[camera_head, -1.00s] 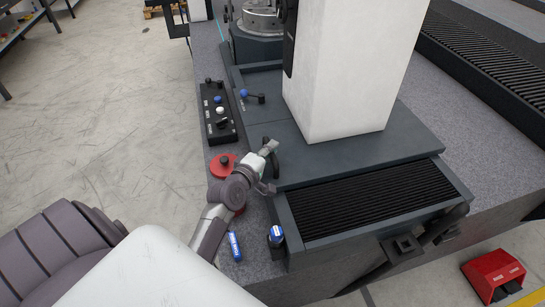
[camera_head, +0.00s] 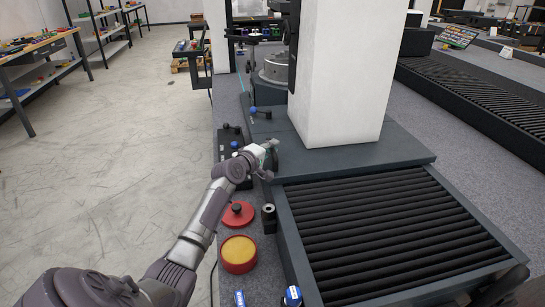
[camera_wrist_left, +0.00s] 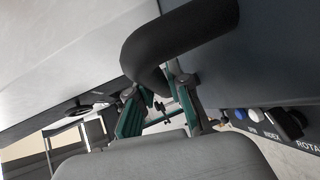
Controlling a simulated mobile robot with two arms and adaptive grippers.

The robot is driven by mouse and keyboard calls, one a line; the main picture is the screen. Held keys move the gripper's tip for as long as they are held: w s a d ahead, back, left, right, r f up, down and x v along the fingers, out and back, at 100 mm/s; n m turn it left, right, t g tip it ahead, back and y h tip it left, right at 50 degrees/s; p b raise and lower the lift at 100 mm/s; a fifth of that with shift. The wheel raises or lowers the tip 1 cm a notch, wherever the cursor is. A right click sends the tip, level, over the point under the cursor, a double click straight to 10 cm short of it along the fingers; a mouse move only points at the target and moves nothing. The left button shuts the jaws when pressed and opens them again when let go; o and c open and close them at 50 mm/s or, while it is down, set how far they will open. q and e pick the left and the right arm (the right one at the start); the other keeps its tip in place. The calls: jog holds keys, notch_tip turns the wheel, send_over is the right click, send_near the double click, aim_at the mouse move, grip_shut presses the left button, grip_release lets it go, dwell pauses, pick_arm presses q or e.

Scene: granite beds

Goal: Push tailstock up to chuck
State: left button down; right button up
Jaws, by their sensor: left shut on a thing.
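The tailstock is a tall white column (camera_head: 340,75) on a dark grey carriage (camera_head: 390,157). The round grey metal chuck (camera_head: 272,72) shows beyond it, partly hidden by the column; I cannot tell the exact gap. My left gripper (camera_head: 268,155) is at the near left corner of the carriage, shut on a black curved handle (camera_head: 273,158). In the left wrist view the handle (camera_wrist_left: 170,45) passes between the green-padded fingers (camera_wrist_left: 157,108). A lever with a blue knob (camera_head: 253,110) sits farther along the carriage's left side. My right gripper is out of view.
Black ribbed bellows (camera_head: 390,235) stretch behind the carriage. On the granite ledge at left are a control panel (camera_head: 232,150), a red knobbed disc (camera_head: 238,215), a red tub with yellow top (camera_head: 238,255) and a black cylinder (camera_head: 268,220). Open floor (camera_head: 130,160) lies left.

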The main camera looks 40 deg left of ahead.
pick_arm(q)
jog(key=shift+a+r, duration=0.15)
jog(key=shift+r, duration=0.1)
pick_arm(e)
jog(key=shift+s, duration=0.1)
pick_arm(q)
jog(key=c, duration=1.5)
grip_release()
jog(key=o, duration=0.4)
jog(key=shift+w+f, duration=0.2)
jog(key=shift+s, duration=0.1)
jog(key=s+d+r, duration=0.1)
jog(key=s, duration=1)
jog(key=shift+s+r, duration=0.35)
jog(key=shift+s, duration=0.05)
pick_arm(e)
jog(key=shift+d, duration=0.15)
